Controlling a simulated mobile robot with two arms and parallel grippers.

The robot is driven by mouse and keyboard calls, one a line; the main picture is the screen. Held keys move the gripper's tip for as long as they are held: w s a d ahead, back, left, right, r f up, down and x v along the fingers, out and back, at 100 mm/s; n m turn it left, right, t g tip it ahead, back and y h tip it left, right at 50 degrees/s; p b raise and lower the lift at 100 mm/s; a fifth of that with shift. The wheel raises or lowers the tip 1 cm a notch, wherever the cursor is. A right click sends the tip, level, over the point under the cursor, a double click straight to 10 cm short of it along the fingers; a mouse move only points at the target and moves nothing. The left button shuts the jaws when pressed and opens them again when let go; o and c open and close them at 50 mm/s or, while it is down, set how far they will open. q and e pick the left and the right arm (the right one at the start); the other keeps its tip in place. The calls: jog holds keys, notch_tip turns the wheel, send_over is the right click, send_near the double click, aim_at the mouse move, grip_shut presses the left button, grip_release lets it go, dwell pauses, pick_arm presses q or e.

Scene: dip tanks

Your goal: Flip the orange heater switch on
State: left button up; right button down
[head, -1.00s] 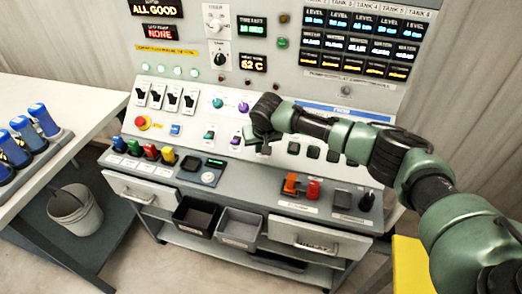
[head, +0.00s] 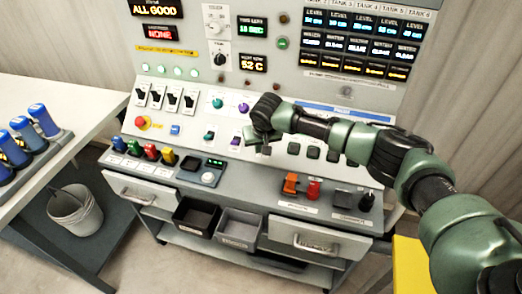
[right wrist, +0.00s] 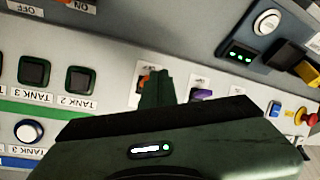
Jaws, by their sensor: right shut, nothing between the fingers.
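The orange heater switch (right wrist: 145,82) shows as a small orange patch on a white plate in the right wrist view, mostly hidden behind my fingers. Its lever position cannot be made out. My right gripper (right wrist: 156,86) is shut and empty, its fingertips in front of the switch, close to or touching it. In the head view my right gripper (head: 258,139) is at the sloped panel and covers the switch. My left gripper is not in view.
A purple toggle (right wrist: 203,96) sits beside the orange switch. Dark square tank buttons (right wrist: 79,79) are on its other side. On the console shelf are colored handles (head: 150,151), an orange block (head: 291,184) and a red knob (head: 313,188). A white table (head: 60,95) stands at left.

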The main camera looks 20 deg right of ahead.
jog(key=shift+f, duration=0.5)
dwell(0.4)
jog(key=shift+f+b, duration=0.4)
jog(key=shift+f, duration=0.8)
jog(key=shift+w+d+r, duration=0.2)
jog(key=shift+w+d, duration=0.1)
jog(key=shift+w, duration=0.1)
